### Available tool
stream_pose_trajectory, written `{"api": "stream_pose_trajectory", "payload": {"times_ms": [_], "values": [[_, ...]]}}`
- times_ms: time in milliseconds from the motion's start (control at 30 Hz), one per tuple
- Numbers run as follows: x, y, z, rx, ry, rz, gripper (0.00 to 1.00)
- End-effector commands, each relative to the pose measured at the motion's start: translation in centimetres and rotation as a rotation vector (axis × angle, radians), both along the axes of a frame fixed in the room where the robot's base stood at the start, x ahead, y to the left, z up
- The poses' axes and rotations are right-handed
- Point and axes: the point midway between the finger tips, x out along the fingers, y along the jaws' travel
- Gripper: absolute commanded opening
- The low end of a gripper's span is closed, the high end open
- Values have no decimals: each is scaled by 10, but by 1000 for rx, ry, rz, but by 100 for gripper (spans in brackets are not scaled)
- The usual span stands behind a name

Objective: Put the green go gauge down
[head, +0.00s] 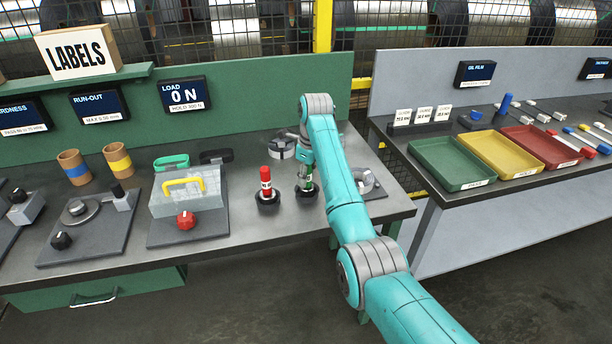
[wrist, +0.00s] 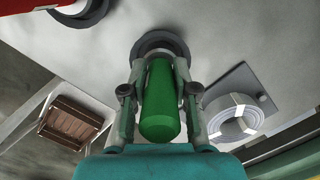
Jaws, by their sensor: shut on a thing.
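The green go gauge (wrist: 161,100) is a green cylinder between the fingers of my gripper (wrist: 160,75) in the wrist view. My gripper is shut on it. In the head view the gauge (head: 308,179) shows as a small green piece under my gripper (head: 306,172), just above or in a dark round holder (head: 307,192). The holder's ring also shows in the wrist view (wrist: 160,42), beyond the gauge's far end. I cannot tell whether the gauge touches the holder. A red gauge (head: 265,178) stands upright in a like holder (head: 268,197) to the left.
A clear box with a yellow handle (head: 184,184) stands left of the red gauge. A steel coil on a plate (wrist: 234,120) lies close to the right of my gripper. Green, yellow and red trays (head: 450,162) sit on the right bench. The bench's front strip is clear.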

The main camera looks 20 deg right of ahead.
Motion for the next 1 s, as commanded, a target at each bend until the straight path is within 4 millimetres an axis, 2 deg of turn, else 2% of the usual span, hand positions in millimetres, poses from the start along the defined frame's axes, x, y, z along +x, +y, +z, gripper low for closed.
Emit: {"api": "stream_pose_trajectory", "payload": {"times_ms": [67, 100, 200, 733, 867, 1000], "values": [[0, 0, -1, 0, -1, 0, 0], [0, 0, -1, 0, -1, 0, 31], [0, 0, -1, 0, -1, 0, 56], [0, 0, 1, 0, 0, 0, 58], [1, 0, 13, 0, -1, 0, 58], [1, 0, 35, 0, -4, 1, 58]]}}
